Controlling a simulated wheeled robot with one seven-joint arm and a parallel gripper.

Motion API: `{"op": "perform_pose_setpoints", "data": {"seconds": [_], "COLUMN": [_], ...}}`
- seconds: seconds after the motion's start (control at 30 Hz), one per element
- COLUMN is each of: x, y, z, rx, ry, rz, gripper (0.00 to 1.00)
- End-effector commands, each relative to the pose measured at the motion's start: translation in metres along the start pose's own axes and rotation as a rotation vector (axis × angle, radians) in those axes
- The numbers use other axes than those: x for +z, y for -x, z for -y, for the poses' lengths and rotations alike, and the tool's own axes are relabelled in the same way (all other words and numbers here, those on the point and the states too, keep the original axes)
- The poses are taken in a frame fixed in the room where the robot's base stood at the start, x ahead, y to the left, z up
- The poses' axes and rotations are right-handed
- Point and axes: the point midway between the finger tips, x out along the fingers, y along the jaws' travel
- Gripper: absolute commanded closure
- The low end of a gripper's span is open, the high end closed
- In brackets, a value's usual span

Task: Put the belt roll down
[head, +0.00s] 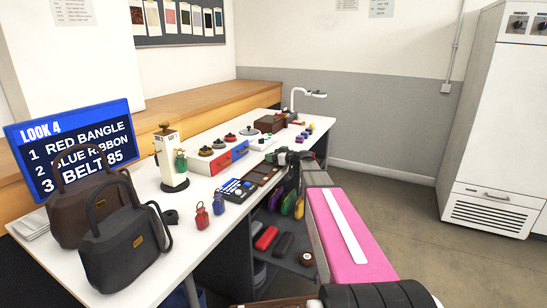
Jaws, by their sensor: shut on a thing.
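My pink and grey arm reaches from the lower right to the table's right edge. My gripper (286,158) is at its far end, small and dark, over the edge of the white table (225,212). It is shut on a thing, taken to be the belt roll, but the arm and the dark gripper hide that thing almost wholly. I cannot tell whether it touches the table. A brown, open compartment tray (263,174) lies on the table just left of my gripper. A blue-edged screen (75,145) lists a red bangle, a blue ribbon and belt 85.
Two handbags (122,245) stand at the table's near left. A white stand (168,155), a blue-and-white tray (237,189) and red and blue drawers (232,157) occupy the middle. An open shelf (290,248) beneath holds coloured items. A white cabinet (497,110) stands right; floor between is clear.

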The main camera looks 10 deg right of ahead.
Motion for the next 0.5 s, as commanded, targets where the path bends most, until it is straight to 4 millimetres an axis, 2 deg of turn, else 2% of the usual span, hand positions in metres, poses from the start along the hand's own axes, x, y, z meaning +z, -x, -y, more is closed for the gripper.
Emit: {"op": "perform_pose_setpoints", "data": {"seconds": [0.4,0.43,0.5], "x": [0.0051,0.0048,0.0046], "y": [-0.0031,-0.0030,-0.0029], "z": [0.0000,0.0000,-0.0001], "rx": [0.000,0.001,0.001], "ry": [0.001,0.001,0.001], "rz": [0.000,0.000,0.000], "gripper": [0.59,0.24,0.08]}}
